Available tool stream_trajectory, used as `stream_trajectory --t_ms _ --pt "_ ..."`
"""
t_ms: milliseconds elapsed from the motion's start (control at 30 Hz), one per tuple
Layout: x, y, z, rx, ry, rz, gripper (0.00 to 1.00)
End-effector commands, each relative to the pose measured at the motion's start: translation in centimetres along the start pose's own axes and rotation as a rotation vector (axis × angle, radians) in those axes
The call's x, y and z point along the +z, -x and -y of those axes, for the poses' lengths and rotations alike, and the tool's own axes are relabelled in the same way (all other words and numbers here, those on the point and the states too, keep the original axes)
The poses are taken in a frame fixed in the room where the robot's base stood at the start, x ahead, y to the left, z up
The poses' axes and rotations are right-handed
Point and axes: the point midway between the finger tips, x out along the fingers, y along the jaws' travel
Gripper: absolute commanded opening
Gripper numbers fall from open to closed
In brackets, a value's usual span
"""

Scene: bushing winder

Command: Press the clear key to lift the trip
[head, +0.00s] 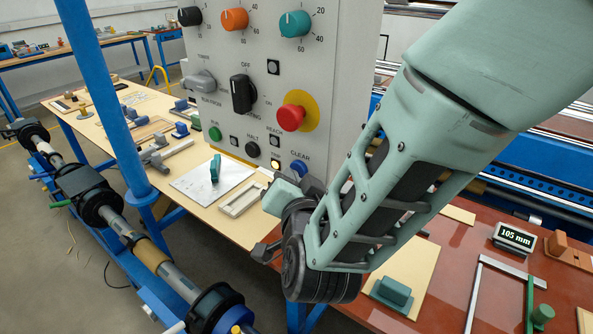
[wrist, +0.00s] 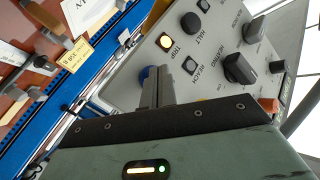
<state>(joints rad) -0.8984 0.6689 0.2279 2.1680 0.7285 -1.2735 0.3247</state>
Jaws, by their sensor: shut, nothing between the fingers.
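The grey control panel (head: 345,60) carries the blue clear key (head: 298,167) at its lower right, labelled CLEAR. In the wrist view the clear key (wrist: 146,74) shows just behind my fingertips, partly hidden by them. In the head view my gripper (head: 307,181) is just below the key. I cannot tell whether the fingertips touch it.
The black halt key (head: 252,149), green run key (head: 215,133) and red stop button (head: 293,118) are close by on the panel. A black rotary switch (head: 242,94) is above. A blue post (head: 105,100) stands left. Benches with tools lie beneath and behind.

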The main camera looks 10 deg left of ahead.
Motion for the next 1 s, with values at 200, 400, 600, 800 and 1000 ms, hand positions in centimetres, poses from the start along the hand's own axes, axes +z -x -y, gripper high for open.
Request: stream_trajectory --t_ms 200,400,600,800,1000 --pt "-0.15 -0.21 -0.16 0.000 0.000 -0.001 0.00" --pt "-0.30 -0.37 -0.28 0.001 0.000 -0.002 0.00" --pt "-0.33 -0.37 -0.27 0.001 0.000 -0.003 0.00" --pt "-0.11 -0.14 -0.13 0.001 0.000 -0.002 0.00" --pt "0.45 0.59 0.39 0.000 0.000 -0.001 0.00"
